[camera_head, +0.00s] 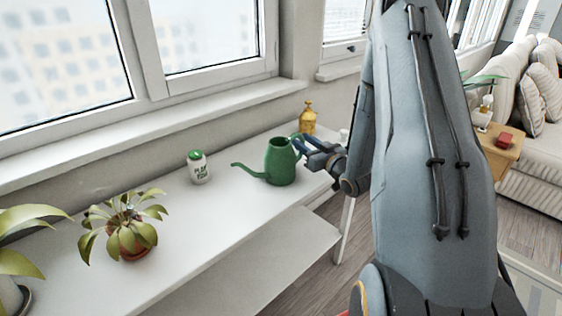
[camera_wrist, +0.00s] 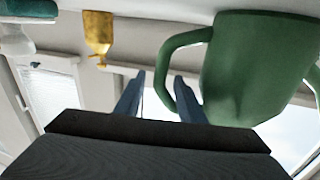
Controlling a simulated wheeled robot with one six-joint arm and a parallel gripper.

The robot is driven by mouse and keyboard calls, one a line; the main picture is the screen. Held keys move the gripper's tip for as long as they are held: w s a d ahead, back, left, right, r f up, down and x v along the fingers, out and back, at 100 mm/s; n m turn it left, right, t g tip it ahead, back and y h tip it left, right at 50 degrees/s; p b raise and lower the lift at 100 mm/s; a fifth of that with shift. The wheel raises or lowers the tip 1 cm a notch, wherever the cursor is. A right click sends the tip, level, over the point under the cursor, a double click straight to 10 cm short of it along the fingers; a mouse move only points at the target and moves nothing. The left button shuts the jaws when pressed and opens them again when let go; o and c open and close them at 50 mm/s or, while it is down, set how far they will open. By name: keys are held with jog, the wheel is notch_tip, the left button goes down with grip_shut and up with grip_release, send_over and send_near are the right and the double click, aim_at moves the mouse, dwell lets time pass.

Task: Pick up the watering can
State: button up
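The green watering can (camera_head: 280,163) stands upright on the white shelf (camera_head: 190,215), its spout pointing left. My gripper (camera_head: 305,150) is at its right side, on the handle side, with the fingers level with the upper part of the can. In the wrist view the can (camera_wrist: 255,70) fills the upper right, and its looped handle shows between my two fingers (camera_wrist: 160,90). The fingers are apart, with space on the left of the handle. The right finger overlaps the handle loop; contact cannot be told. In the head view the handle is mostly hidden by my gripper.
A yellow bottle (camera_head: 308,118) stands just behind the can. A white plant food container with a green lid (camera_head: 197,168) stands to its left. A potted plant (camera_head: 130,240) is farther left. The window wall borders the shelf behind. The shelf's front edge is clear.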

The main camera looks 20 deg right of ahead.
grip_shut()
jog(key=shift+r, duration=0.1)
dwell(0.4)
